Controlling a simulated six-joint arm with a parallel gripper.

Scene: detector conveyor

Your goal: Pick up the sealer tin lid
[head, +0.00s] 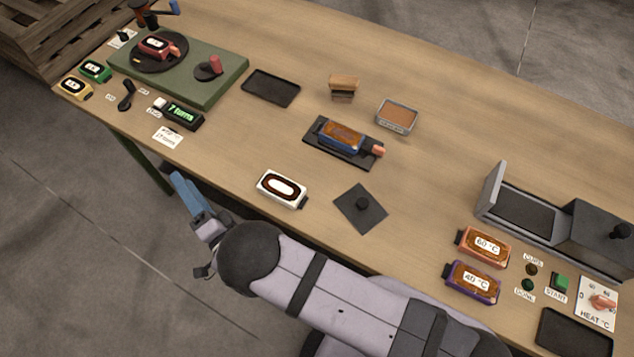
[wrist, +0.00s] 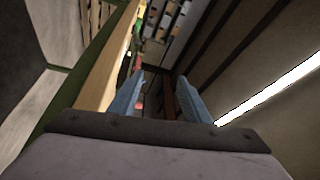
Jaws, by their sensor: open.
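A flat dark square plate with a round black knob (head: 361,206), which looks like the sealer tin lid, lies on the table near its front edge. A grey open tin (head: 397,117) with brown content stands farther back and to the right of it. My gripper (head: 184,188) is off the table's front edge, well to the left of the lid, and is empty. In the wrist view my two blue fingers (wrist: 160,88) are spread apart with nothing between them. The lid does not show in the wrist view.
A white-framed detector (head: 281,188) lies between my gripper and the lid. A blue block on a black tray (head: 316,146) sits behind the lid. A grey press-like machine (head: 598,235) and orange and purple blocks (head: 484,247) stand right. Bare tabletop surrounds the lid.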

